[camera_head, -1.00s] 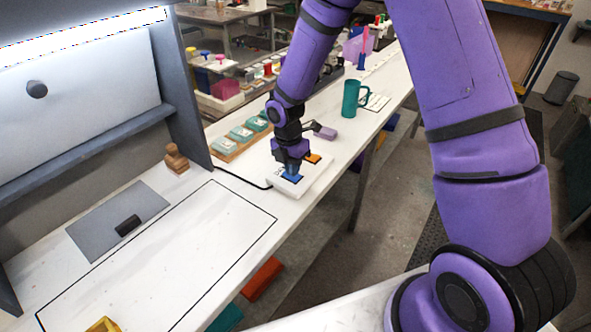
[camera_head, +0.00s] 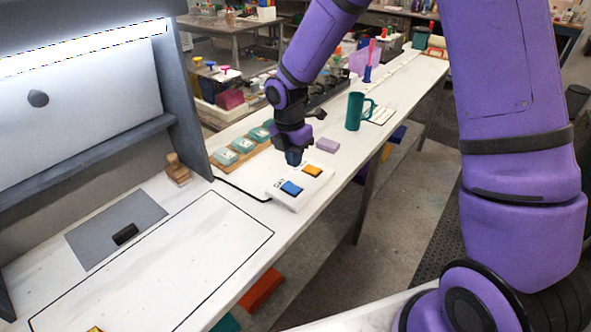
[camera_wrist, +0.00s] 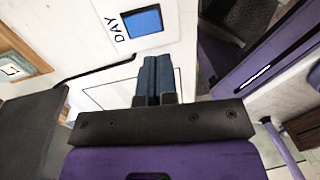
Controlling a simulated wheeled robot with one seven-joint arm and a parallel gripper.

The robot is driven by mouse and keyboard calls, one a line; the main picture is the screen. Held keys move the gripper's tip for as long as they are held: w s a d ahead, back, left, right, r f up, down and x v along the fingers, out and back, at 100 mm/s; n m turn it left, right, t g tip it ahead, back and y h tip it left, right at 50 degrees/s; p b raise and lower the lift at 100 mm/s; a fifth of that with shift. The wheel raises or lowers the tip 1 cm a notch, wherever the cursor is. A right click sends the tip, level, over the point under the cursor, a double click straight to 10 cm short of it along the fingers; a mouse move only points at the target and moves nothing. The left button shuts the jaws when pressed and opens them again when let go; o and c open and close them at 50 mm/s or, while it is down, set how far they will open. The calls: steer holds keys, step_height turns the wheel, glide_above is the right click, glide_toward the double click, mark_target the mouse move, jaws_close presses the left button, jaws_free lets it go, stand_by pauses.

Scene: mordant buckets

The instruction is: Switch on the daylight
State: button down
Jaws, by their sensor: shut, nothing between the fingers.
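A white switch box (camera_head: 299,196) lies on the white bench, with a blue button (camera_head: 291,188) and an orange button (camera_head: 312,170) on top. In the wrist view the blue button (camera_wrist: 143,22) has the word DAY printed beside it. My gripper (camera_head: 293,158) is shut and empty, pointing down above the box and apart from the buttons. Its two blue fingers (camera_wrist: 157,78) are together in the wrist view. The light booth's lamp (camera_head: 80,45) is lit, bluish white, at upper left.
A black cable runs from the box toward the booth. Teal blocks on a wooden tray (camera_head: 213,164), a purple block (camera_head: 327,145) and a teal mug (camera_head: 356,110) stand near the box. A wooden stamp (camera_head: 177,170) stands beside the booth wall.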

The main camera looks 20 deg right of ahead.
steer(key=r, duration=0.5)
steer(key=shift+s+d+r, duration=0.25)
steer(key=shift+s+r, duration=0.05)
steer(key=shift+r, duration=0.1)
steer(key=s+d+r+m+t, duration=0.2)
steer(key=s+d+r+m, duration=0.3)
steer(key=r, duration=0.3)
steer(key=s+d+r+m+t, duration=0.1)
steer(key=s+d+r+m, duration=0.2)
steer(key=s+r+m, duration=0.4)
steer(key=s+d+r+m+t, duration=0.1)
steer(key=s+d+r+m, duration=0.1)
steer(key=s+m, duration=0.4)
steer(key=s+d+r+m+t, duration=0.2)
steer(key=s+r+m, duration=0.2)
steer(key=s+m, duration=0.3)
steer(key=shift+s+d+r+y, duration=0.25)
steer(key=shift+s+r+y, duration=0.15)
steer(key=shift+s, duration=0.25)
